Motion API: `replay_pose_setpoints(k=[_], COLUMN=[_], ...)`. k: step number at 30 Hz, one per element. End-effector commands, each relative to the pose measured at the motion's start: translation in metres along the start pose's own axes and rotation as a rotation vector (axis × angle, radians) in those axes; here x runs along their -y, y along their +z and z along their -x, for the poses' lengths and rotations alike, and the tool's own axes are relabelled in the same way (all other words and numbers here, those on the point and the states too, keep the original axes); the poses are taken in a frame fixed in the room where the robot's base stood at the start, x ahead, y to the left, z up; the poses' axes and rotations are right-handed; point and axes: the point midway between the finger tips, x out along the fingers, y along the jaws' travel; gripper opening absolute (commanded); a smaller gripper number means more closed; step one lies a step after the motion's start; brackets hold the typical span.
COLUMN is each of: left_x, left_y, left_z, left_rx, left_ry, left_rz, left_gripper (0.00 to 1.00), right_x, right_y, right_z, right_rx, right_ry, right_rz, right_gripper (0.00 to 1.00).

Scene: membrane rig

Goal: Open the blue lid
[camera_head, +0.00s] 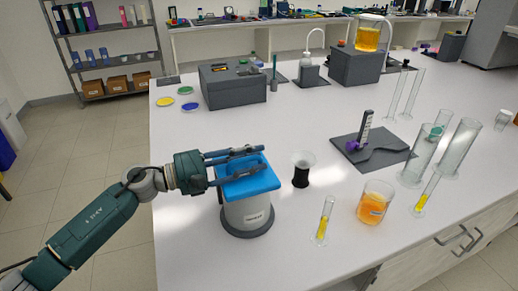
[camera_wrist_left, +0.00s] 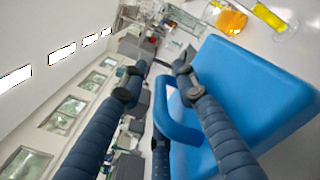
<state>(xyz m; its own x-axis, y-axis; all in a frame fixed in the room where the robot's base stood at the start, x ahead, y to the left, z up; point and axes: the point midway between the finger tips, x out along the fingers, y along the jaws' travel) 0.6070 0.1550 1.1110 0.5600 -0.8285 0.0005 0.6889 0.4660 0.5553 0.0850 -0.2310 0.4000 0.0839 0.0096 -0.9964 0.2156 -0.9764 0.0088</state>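The blue lid (camera_head: 256,183) sits on a round white container (camera_head: 246,211) with a dark grey base, near the table's left edge. My left gripper (camera_head: 261,158) reaches in from the left, level with the top of the lid. In the left wrist view its dark fingers (camera_wrist_left: 157,66) are spread apart. The lid (camera_wrist_left: 245,85) fills the right side there, and its raised blue handle (camera_wrist_left: 170,108) shows between the fingers. I cannot tell whether any finger touches the handle. The lid looks closed on the container. My right gripper is not in view.
A black and clear cup (camera_head: 301,172) stands just right of the container. A small cylinder (camera_head: 325,220) and an orange beaker (camera_head: 374,202) stand farther right. A grey box (camera_head: 232,92) is behind. The white tabletop (camera_head: 190,135) left of the lid is clear.

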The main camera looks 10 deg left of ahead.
Motion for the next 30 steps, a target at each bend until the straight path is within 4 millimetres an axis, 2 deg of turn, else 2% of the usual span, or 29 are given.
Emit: replay_pose_setpoints(k=[1,6,14,18,19,30], left_x=[-0.002,0.0,0.001,0.001,0.001,-0.001], left_y=[0.002,0.0,-0.001,-0.001,-0.001,0.0], left_z=[-0.006,-0.016,-0.017,-0.017,-0.017,-0.017], left_rx=[0.0,-0.001,-0.001,-0.001,-0.001,-0.002], left_ry=[0.001,-0.001,-0.001,-0.001,-0.001,0.0], left_rz=[0.001,0.0,0.0,0.0,0.0,0.013], left_gripper=[0.29,0.29,0.29,0.04,0.0,0.0], right_x=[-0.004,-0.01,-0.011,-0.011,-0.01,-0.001], right_y=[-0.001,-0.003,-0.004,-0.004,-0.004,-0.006], right_z=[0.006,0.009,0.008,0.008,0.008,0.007], right_rx=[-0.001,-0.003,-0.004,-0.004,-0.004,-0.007], right_ry=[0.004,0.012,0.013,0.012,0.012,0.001], right_rz=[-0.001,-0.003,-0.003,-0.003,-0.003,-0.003], right_gripper=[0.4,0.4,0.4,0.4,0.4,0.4])
